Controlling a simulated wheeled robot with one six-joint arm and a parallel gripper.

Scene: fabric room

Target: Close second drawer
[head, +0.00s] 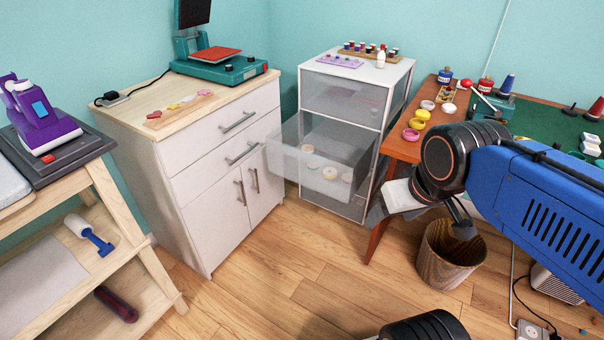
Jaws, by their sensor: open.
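A white drawer unit (357,75) with translucent drawers stands in the back corner. Its second drawer (316,170), below the top one (345,97), is pulled well out toward the left front. Several small round items, pale and beige, lie in it. The top drawer looks shut. The bottom one is partly hidden behind the open drawer. My gripper (415,212) is open, to the right of the open drawer and apart from it, near the wooden table's front left corner. Its fingers are partly hidden by my wrist.
A white cabinet (190,190) with shut drawers and doors stands left of the open drawer. A shelf bench (105,190) stands at left. The floor (300,265) in front is clear.

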